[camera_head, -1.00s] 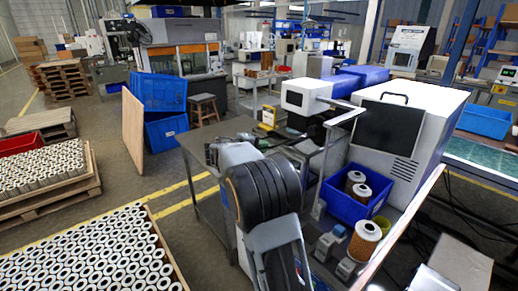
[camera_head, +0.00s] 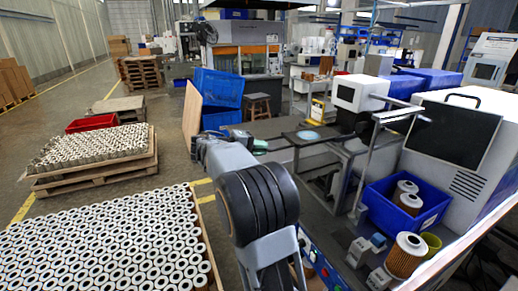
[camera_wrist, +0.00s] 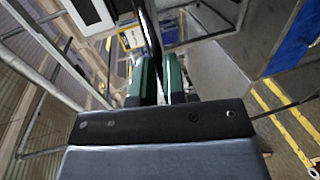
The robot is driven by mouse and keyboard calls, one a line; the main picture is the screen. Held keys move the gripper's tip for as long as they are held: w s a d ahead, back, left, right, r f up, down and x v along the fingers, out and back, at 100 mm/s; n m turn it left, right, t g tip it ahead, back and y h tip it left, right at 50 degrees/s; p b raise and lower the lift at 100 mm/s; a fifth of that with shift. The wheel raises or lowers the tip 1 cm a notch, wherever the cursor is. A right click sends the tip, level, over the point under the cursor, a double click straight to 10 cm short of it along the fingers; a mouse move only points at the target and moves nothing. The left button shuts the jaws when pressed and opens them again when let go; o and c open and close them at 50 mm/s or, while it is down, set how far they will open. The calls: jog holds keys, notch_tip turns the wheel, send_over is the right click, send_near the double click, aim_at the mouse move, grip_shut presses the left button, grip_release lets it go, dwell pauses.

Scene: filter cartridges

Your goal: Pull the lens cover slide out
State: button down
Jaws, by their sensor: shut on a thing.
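The lens cover slide (camera_head: 309,136) is a flat dark plate with a pale round patch in the head view. It lies level in front of the white box with a dark window (camera_head: 358,93), toward my gripper (camera_head: 252,143). In the wrist view my gripper (camera_wrist: 158,82) has green-faced fingers shut on the slide (camera_wrist: 151,38), which shows as a thin dark strip seen edge-on. In the head view my arm hides part of the grip. Whether the slide's far end still touches its mount cannot be told.
A blue bin (camera_head: 376,215) with orange-sided filters stands right of my arm, beside a large white cabinet (camera_head: 480,180). A filter (camera_head: 405,258) stands in front of the bin. A pallet of filters (camera_head: 100,240) is at the left.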

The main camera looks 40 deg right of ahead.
jog(key=shift+f, duration=0.1)
jog(key=c, duration=1.2)
grip_release()
jog(key=shift+a, duration=0.1)
jog(key=v, duration=1.3)
jog(key=shift+a, duration=0.3)
jog(key=shift+w, duration=0.15)
